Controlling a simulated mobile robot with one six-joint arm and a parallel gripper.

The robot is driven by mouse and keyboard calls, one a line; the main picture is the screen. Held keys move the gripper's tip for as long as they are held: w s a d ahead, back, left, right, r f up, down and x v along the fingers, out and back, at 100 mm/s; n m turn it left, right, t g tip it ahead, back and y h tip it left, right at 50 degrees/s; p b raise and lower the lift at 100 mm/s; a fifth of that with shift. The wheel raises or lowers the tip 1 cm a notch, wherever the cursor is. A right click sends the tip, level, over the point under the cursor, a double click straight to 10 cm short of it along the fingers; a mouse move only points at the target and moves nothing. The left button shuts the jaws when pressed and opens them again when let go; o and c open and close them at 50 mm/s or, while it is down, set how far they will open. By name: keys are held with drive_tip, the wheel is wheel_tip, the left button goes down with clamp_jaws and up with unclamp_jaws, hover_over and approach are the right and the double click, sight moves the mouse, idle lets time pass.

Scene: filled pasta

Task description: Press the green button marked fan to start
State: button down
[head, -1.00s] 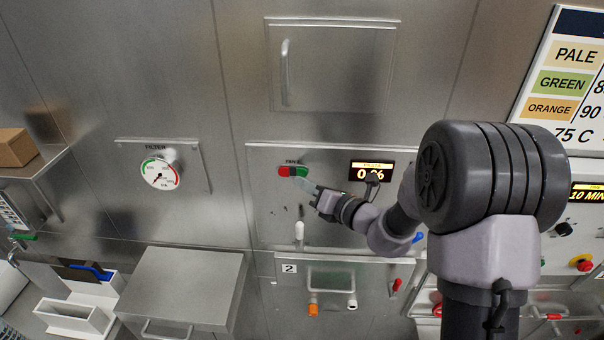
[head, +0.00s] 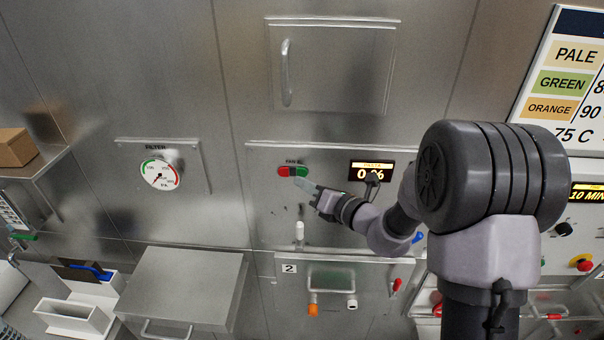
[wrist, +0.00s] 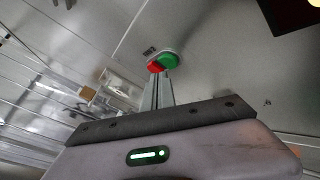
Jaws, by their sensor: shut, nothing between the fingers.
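The green button (head: 301,171) is the right half of a red and green pair on the steel wall panel, under a small label too blurred to read fully. The red button (head: 284,171) is beside it on the left. In the wrist view the closed fingers (wrist: 158,88) point at the pair, with the green button (wrist: 169,61) and red button (wrist: 154,67) just beyond the tips. I cannot tell whether they touch.
A lit display (head: 371,171) is right of the buttons. A white-tipped lever (head: 299,231) is below them. A round filter gauge (head: 160,172) hangs to the left. A handled drawer front marked 2 (head: 289,268) lies below the panel.

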drive_tip(key=shift+w, duration=0.2)
drive_tip(key=shift+w, duration=0.3)
drive_tip(key=shift+w+p, duration=0.3)
drive_tip(key=shift+w, duration=0.05)
idle(0.7)
idle(0.4)
drive_tip(key=shift+s, duration=0.8)
drive_tip(key=s+b, duration=0.1)
drive_tip(key=s, duration=0.4)
drive_tip(key=shift+a, duration=0.1)
idle(0.3)
